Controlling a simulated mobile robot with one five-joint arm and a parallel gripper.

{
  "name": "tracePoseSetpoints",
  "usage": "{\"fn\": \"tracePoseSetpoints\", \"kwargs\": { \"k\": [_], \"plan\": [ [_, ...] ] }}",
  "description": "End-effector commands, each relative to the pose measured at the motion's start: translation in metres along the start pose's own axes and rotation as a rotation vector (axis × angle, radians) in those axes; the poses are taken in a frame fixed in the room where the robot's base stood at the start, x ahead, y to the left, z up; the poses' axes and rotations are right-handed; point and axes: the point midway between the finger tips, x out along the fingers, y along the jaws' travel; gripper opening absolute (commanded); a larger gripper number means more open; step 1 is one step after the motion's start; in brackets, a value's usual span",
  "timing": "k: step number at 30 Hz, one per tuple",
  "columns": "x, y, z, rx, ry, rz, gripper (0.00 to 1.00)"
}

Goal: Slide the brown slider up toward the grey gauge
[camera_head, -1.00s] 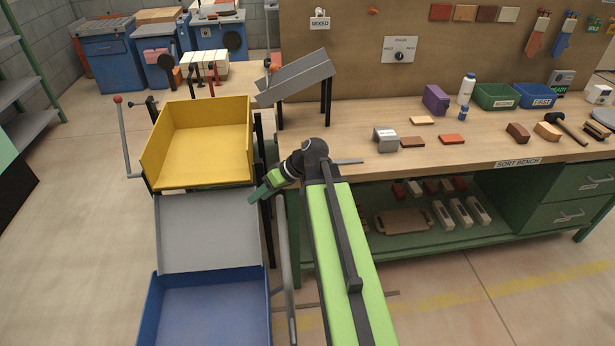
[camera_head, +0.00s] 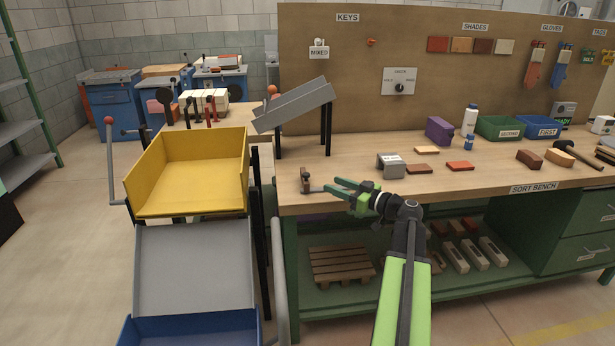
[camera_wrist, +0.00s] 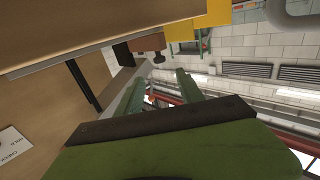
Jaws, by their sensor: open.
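The brown slider (camera_head: 305,181) is a small upright block at the bench's front left edge, with a thin dark bar running right from its base. A grey block with a white label (camera_head: 391,165), which looks like the grey gauge, stands on the bench to the right and farther back. My gripper (camera_head: 331,185) is open and empty just right of the slider, its green fingers pointing left at it. In the wrist view, a brown block (camera_wrist: 148,42), apparently the slider, shows just beyond the fingertips (camera_wrist: 158,76). Whether a finger touches it I cannot tell.
A grey sloping chute (camera_head: 292,105) on dark legs stands behind the slider. A yellow tray (camera_head: 190,205) is left of the bench. A brown piece (camera_head: 418,169) and a red piece (camera_head: 460,166) lie right of the grey block.

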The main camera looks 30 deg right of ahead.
Motion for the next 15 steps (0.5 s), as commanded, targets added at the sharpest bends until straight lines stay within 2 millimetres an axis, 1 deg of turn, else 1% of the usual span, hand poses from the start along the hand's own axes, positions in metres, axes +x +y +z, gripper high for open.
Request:
{"fn": "tracePoseSetpoints", "kwargs": {
  "k": [1,9,12,15],
  "plan": [
    [0.015,0.000,0.000,0.000,0.000,-0.005,0.44],
    [0.083,0.000,0.000,0.001,-0.001,-0.005,0.44],
    [0.102,0.000,0.001,0.001,-0.001,-0.004,0.44],
    [0.114,0.000,0.001,0.001,-0.001,-0.003,0.44]
  ]
}}
